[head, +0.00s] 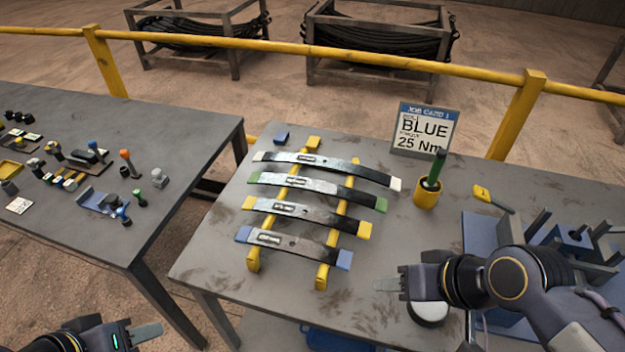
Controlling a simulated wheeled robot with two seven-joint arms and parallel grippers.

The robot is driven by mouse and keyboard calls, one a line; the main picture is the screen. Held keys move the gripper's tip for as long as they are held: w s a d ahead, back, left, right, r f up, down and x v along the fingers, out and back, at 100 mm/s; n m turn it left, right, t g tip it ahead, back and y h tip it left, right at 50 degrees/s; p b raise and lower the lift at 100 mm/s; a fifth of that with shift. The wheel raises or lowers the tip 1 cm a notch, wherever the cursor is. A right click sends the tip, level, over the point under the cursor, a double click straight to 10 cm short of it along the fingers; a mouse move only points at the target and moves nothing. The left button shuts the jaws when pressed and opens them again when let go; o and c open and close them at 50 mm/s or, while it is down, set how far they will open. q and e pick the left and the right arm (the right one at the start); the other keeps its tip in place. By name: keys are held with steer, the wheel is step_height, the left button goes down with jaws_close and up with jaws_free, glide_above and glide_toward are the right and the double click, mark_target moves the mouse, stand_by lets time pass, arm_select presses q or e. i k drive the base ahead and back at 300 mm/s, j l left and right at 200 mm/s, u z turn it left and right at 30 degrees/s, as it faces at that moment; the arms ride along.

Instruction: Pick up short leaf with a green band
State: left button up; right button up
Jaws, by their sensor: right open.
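The leaf with green bands (315,190) lies across two yellow rails (335,232) on the grey table, second from the back. Its ends are green, and a small label sits left of its middle. A white-ended leaf (325,167) lies behind it; a yellow-ended leaf (305,215) and a blue-ended leaf (292,246) lie in front. My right gripper (390,284) is open and empty, right of the blue-ended leaf and apart from the leaves. My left gripper (145,334) is at the bottom left, away from the rack; its jaw opening cannot be made out.
A job card (424,130) reading BLUE 25 Nm stands at the back. A yellow cup (427,192) holds a green-handled tool right of the rack. A blue fixture (480,234) stands at right. A second table (75,220) with small tools is at left, across a gap.

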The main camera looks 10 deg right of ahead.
mark_target(326, 186)
steer(key=z, duration=0.5)
steer(key=k+j+z, duration=0.1)
steer(key=z, duration=0.4)
steer(key=k+z, duration=0.1)
steer(key=z, duration=0.4)
steer(key=k+z, duration=0.1)
steer(key=z, duration=0.85)
steer(key=l+u, duration=0.1)
steer(key=u, duration=1.8)
steer(key=j+z, duration=0.1)
steer(key=z, duration=1.55)
